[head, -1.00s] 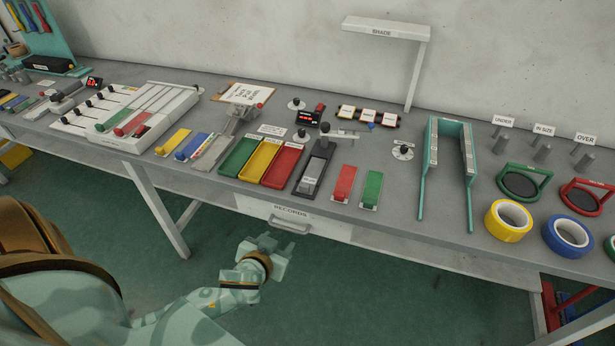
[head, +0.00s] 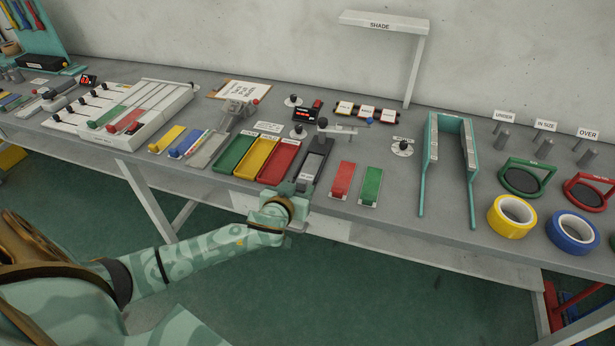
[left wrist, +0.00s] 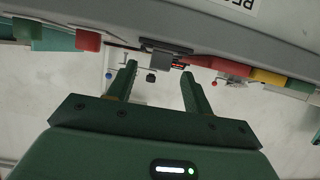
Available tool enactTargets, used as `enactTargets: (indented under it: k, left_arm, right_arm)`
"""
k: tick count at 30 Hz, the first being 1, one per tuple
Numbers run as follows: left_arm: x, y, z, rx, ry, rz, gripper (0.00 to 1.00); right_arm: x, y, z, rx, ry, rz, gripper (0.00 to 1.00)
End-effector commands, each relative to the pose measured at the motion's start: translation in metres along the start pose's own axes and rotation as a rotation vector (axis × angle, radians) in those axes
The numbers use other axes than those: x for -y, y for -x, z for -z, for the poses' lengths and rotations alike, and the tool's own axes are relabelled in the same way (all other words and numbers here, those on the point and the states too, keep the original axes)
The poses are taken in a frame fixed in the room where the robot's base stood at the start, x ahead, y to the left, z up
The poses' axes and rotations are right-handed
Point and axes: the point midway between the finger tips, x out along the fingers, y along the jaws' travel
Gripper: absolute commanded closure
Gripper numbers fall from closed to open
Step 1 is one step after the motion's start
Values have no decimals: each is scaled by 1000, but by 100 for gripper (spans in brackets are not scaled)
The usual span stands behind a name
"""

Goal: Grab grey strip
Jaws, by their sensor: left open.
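A light grey strip (head: 206,150) lies on the bench to the right of the blue strip (head: 187,144), below a small grey lever device. My left gripper (head: 293,188) is at the bench's front edge, well to the right of that strip, near the front end of a dark grey holder with a lever (head: 313,160). In the left wrist view the left gripper's two green fingers (left wrist: 157,85) are apart, with nothing between them. The dark holder end (left wrist: 165,45) shows just beyond them. My right gripper is not in view.
Green, yellow and red trays (head: 279,163) stand left of the holder. A red block (head: 343,179) and green block (head: 371,184) stand right of it. A teal U-shaped frame (head: 432,170) and tape rolls (head: 512,216) are farther right.

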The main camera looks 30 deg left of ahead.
Motion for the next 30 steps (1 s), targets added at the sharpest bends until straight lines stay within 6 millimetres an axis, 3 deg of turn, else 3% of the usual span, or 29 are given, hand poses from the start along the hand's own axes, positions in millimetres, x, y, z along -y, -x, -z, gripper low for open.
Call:
enactTargets:
  k: [5, 12, 13, 18, 30]
  left_arm:
    - [0, -25, -2, 0, -2, 0, 49]
    - [0, -27, -1, 1, -1, -1, 49]
    - [0, -27, -1, 1, -1, -1, 52]
    - [0, -27, -1, 1, -1, -1, 99]
    - [0, -25, 6, -1, 1, -1, 100]
  right_arm:
    - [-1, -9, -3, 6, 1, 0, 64]
    - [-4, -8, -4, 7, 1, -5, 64]
    - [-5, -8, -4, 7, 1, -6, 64]
    - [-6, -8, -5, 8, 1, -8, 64]
    - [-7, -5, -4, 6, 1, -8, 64]
